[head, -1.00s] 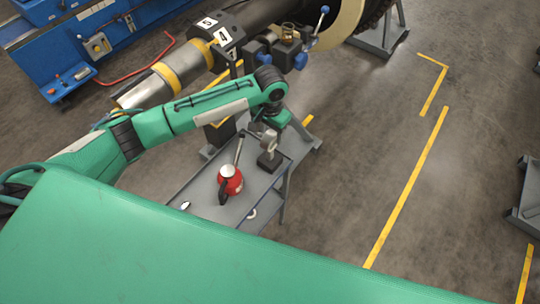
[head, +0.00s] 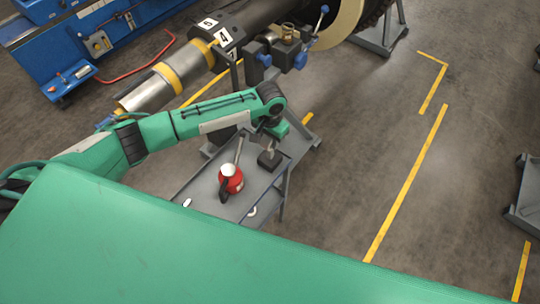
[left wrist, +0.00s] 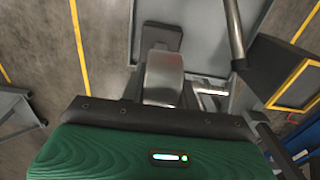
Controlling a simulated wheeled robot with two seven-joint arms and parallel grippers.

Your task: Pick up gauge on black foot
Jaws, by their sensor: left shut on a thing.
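The gauge stands up from its black foot (head: 269,160), over the right end of the grey cart top in the head view. My left gripper (head: 271,145) reaches down over it from above and is shut on the gauge, whose upper part is mostly hidden by the gripper. In the left wrist view the black foot (left wrist: 162,37) shows beyond the gauge's silver body (left wrist: 163,78), which is between the fingers. I cannot tell whether the foot touches the cart. My right gripper is not in view.
The grey cart (head: 205,192) also carries a red bottle (head: 231,179) with a white top, close left of the gauge, and a grey rod (head: 239,149). A large rotor (head: 225,38) on stands lies behind. Floor to the right is largely clear.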

